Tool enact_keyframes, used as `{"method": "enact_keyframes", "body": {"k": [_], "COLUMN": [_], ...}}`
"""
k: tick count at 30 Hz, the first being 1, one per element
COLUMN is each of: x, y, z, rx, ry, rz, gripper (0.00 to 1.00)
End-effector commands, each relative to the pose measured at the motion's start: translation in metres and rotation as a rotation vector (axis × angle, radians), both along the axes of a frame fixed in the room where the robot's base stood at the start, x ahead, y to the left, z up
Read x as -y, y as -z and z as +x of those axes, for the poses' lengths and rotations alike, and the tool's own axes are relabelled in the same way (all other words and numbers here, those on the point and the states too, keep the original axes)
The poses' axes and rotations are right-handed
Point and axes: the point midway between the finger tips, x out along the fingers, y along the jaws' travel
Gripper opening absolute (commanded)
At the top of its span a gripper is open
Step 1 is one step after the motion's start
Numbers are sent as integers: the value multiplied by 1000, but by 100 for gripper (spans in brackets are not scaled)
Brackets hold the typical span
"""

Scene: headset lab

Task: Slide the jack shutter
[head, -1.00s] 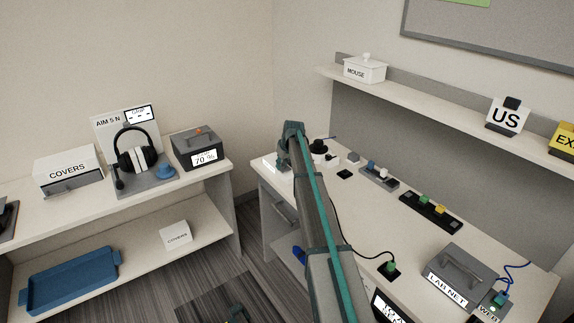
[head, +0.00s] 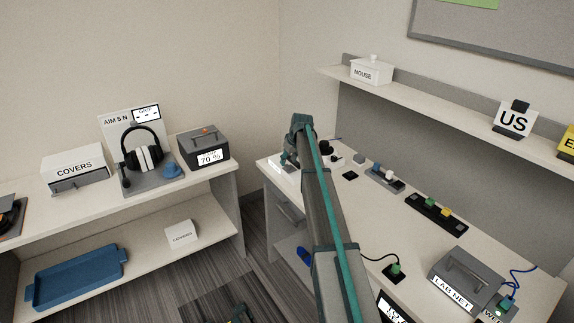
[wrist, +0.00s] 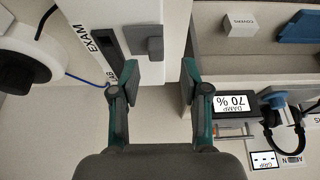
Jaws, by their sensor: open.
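A white unit lettered EXAM (wrist: 103,38) is at the top of the wrist view, with a dark slot and a second, partly hidden label. A grey sliding piece with a raised tab (wrist: 148,43), which looks like the jack shutter, sits on it right of the slot. My gripper (wrist: 159,76) is open and empty, its fingertips just below the tab in the picture. I cannot tell whether they touch the unit. In the head view my gripper (head: 290,158) is at the desk's far left end, over the white unit (head: 280,168), which it partly hides.
A round black-and-white device with a blue cable (wrist: 28,62) is left of the unit. On the desk are a switch strip (head: 436,212) and a LAB NET box (head: 464,277). A side shelf holds headphones (head: 143,155) and a grey 70 % box (head: 204,150).

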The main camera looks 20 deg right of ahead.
Motion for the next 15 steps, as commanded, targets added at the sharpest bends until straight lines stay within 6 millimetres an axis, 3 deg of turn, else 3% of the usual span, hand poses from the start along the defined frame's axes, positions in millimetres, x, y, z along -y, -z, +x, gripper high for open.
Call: {"method": "enact_keyframes", "body": {"k": [9,15], "x": [4,6], "y": [-54,-70], "z": [-23,-29], "rx": [1,0], "ry": [0,0], "rz": [1,1], "gripper": [46,46]}}
